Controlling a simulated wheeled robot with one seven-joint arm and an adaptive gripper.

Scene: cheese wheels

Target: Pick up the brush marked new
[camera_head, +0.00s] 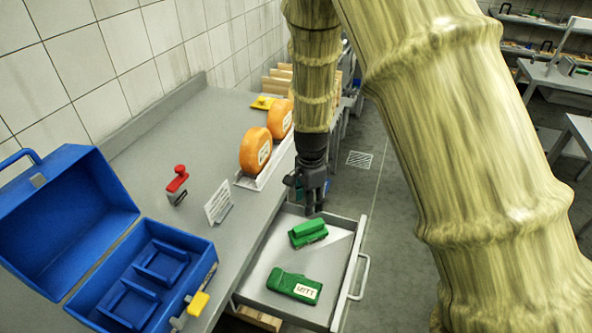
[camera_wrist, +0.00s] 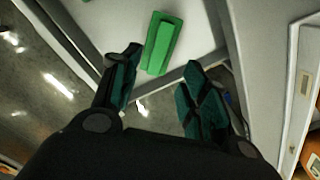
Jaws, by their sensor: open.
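Two green brushes lie in the open drawer (camera_head: 337,262). The far brush (camera_head: 308,233) has a raised green grip and shows no readable mark. The near brush (camera_head: 290,282) carries a white label whose writing I cannot read surely. My gripper (camera_head: 312,205) is above the drawer's far end, just beyond the far brush, fingers pointing down. In the wrist view, my gripper (camera_wrist: 161,65) is open and empty, with a green brush (camera_wrist: 160,45) ahead between its fingertips, apparently clear of both.
An open blue box (camera_head: 190,248) with a yellow latch stands on the grey counter (camera_head: 200,130). A red-handled tool (camera_head: 177,183), a small white sign (camera_head: 219,201) and orange cheese wheels (camera_head: 255,152) also stand there. The drawer's raised walls surround the brushes.

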